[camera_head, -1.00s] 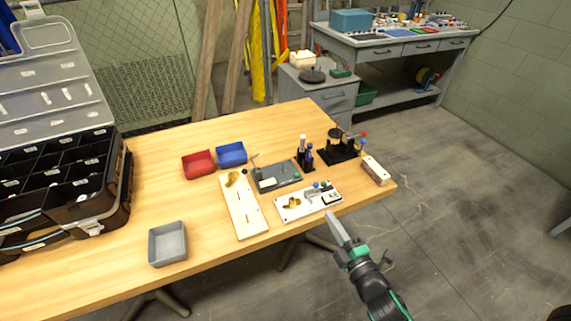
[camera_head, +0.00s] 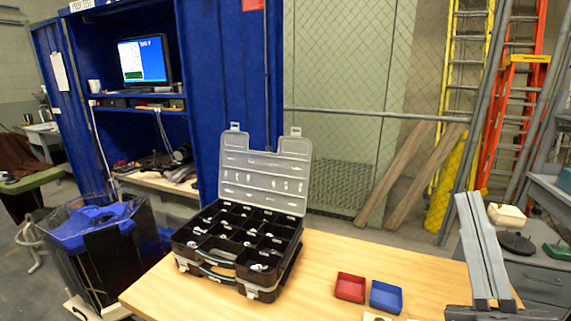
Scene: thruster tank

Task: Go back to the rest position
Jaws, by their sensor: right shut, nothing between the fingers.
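My right gripper (camera_head: 468,199) stands at the lower right of the head view. Its two long grey fingers point up and lie close together, shut, with nothing held between them. It shows in front of the right part of the wooden table (camera_head: 330,258) and hides part of the table and the grey cabinet behind. My left gripper is not in view.
An open black organizer case (camera_head: 292,268) with small parts stands on the table. A red bin (camera_head: 350,288) and a blue bin (camera_head: 386,297) sit to its right. A blue cabinet (camera_head: 225,75) with a monitor (camera_head: 143,61) stands behind. A lined trash bin (camera_head: 105,260) is at left.

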